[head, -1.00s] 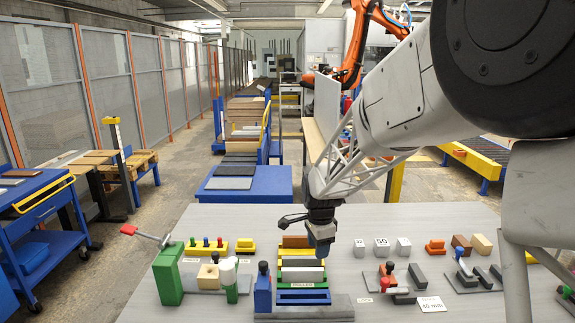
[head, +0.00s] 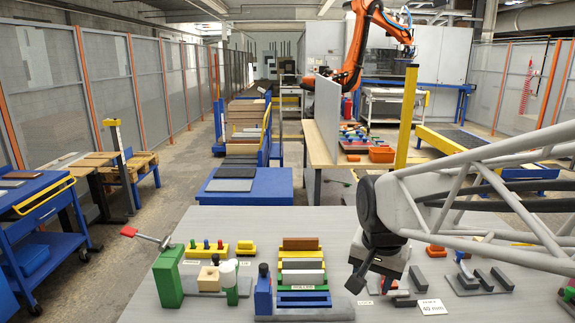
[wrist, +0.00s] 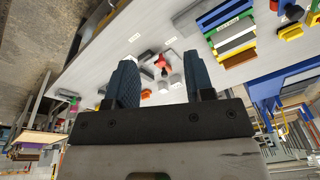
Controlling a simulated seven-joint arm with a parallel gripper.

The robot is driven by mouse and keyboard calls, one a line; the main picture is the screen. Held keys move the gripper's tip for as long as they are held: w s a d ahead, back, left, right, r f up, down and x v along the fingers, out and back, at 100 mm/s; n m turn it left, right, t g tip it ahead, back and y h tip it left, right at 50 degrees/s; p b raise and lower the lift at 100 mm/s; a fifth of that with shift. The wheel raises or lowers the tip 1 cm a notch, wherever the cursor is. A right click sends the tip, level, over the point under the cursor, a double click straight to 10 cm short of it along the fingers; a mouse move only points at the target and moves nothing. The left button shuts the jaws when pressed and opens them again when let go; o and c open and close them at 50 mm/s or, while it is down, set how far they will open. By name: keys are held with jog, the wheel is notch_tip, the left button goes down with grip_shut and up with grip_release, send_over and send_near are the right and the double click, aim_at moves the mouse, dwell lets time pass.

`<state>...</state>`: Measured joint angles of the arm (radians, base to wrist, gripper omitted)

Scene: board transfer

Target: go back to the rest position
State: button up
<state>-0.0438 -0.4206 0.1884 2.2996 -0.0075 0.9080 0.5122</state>
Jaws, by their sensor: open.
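My gripper (head: 372,278) hangs over the right-centre of the grey table (head: 215,212) in the head view, to the right of the blue rack of coloured boards (head: 303,298). Its fingertips are hard to make out there. In the wrist view my gripper (wrist: 161,82) has two dark blue fingers standing well apart with nothing between them. The rack also shows in the wrist view (wrist: 232,38), beyond and to the right of the fingers. In the head view it holds brown, yellow, grey, green and blue boards lying in a row.
A green block with a red-handled lever (head: 168,272) stands left of the rack. Behind it is a yellow holder with coloured pegs (head: 207,249). Small fixtures with dark blocks (head: 480,278) and a "40 mm" sign (head: 432,306) lie at the right. The table's back-left strip is clear.

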jog(key=s+d+n, duration=0.2)
jog(key=s+n, duration=0.3)
jog(key=s, duration=0.8)
jog(key=shift+s+f+t, duration=0.2)
jog(key=shift+s+t, duration=0.1)
jog(key=shift+s, duration=0.1)
jog(key=shift+d, duration=0.1)
